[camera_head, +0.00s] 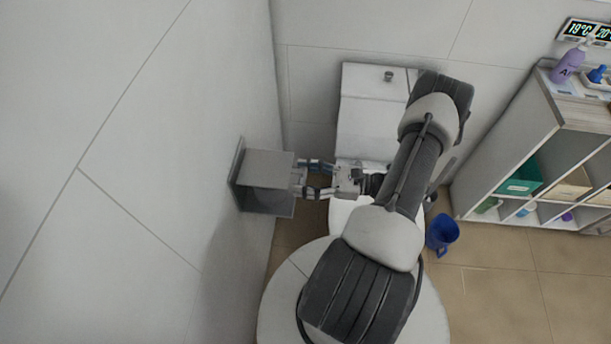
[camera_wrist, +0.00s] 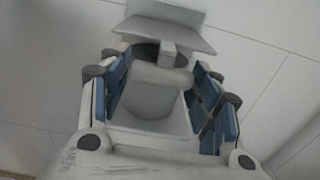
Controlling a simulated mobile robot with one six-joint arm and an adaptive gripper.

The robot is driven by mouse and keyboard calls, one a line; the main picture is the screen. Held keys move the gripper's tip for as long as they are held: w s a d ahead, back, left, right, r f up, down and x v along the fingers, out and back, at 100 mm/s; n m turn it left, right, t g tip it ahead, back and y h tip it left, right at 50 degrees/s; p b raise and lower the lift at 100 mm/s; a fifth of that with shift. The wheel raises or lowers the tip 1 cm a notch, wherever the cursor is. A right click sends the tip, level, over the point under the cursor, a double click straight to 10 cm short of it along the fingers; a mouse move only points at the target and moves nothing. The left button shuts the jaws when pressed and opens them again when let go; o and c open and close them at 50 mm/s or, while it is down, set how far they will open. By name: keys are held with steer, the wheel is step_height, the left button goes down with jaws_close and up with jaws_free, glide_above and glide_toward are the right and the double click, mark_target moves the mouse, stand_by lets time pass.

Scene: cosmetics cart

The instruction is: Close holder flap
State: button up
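The grey metal holder (camera_head: 268,168) is fixed to the wall at left in the head view and juts out from it. In the wrist view its flat flap (camera_wrist: 163,37) shows at the top, standing out from the back plate (camera_wrist: 168,10). My gripper (camera_head: 304,179) is at the holder's outer end, its fingers pointing at the wall. In the wrist view the blue-padded fingers are spread wide, with a pale rounded part between them that I cannot identify clearly. Whether the fingertips touch the holder I cannot tell.
A white toilet (camera_head: 372,112) stands behind my arm. A blue bucket (camera_head: 442,232) is on the tiled floor right of it. An open shelf cart (camera_head: 520,130) with bottles and boxes stands at right. The wall (camera_head: 130,130) around the holder is bare.

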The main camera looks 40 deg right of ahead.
steer(key=shift+o, duration=1)
steer(key=shift+r, duration=0.15)
steer(key=v, duration=1.2)
steer(key=w+a+r+n+g, duration=0.3)
steer(key=a+r+n+g, duration=0.35)
steer(key=r, duration=0.25)
steer(key=w+a+r+n+g, duration=0.3)
steer(key=a+r+n+g, duration=0.35)
steer(key=r, duration=0.25)
steer(key=s+a+r+n+t+h, duration=0.1)
steer(key=s+a+r+n+h, duration=0.1)
steer(key=a+r+n+h, duration=0.3)
steer(key=s+a+r+n+t+h, duration=0.2)
steer(key=s+a+r+n+h, duration=0.1)
steer(key=a+r+n+h, duration=0.3)
steer(key=shift+s+a+r+n+t, duration=0.3)
steer(key=shift+a+r+n, duration=0.8)
steer(key=shift+a+n, duration=1)
